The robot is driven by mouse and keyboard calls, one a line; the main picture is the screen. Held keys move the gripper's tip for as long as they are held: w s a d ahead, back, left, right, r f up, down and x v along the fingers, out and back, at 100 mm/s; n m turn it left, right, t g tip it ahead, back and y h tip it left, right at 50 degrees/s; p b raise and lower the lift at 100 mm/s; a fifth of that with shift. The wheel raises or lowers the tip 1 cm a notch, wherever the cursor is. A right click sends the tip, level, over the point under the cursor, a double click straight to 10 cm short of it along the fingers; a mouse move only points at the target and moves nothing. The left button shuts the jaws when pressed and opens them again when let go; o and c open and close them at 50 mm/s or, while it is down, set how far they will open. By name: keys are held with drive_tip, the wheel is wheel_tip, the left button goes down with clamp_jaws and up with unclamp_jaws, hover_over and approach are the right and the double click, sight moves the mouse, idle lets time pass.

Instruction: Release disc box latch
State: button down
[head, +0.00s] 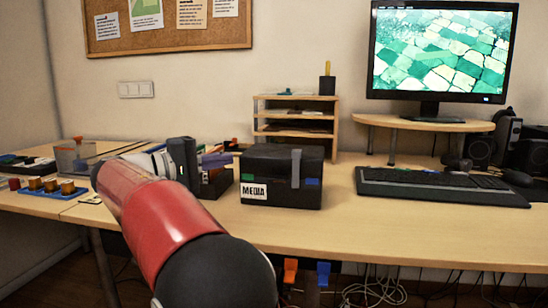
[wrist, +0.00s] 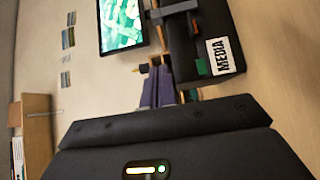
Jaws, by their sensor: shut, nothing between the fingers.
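The disc box (head: 270,183) is a black box with a white MEDIA label on the desk, right of my gripper in the head view. Its grey latch (head: 296,168) is a strap running down over the front from the lid edge, and looks closed. In the wrist view the box (wrist: 205,35) appears turned sideways at the top, with the latch (wrist: 174,8) near the upper edge. My gripper (head: 184,160) is dark, shut and empty, left of the box and apart from it. Its fingertips are hard to make out. Its dark body (wrist: 165,125) fills the bottom of the wrist view.
A holder with purple items (head: 215,172) stands between my gripper and the box. A wooden shelf (head: 296,118) is behind the box. A keyboard (head: 440,186) and monitor (head: 440,55) are to the right. A blue tray (head: 48,194) lies far left. Desk between box and keyboard is clear.

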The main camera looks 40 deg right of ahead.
drive_tip(key=b, duration=0.1)
hover_over(278, 178)
drive_tip(key=shift+w+a, duration=0.3)
drive_tip(key=shift+w, duration=0.1)
drive_tip(key=shift+s+d, duration=0.3)
drive_tip(key=shift+s, duration=0.05)
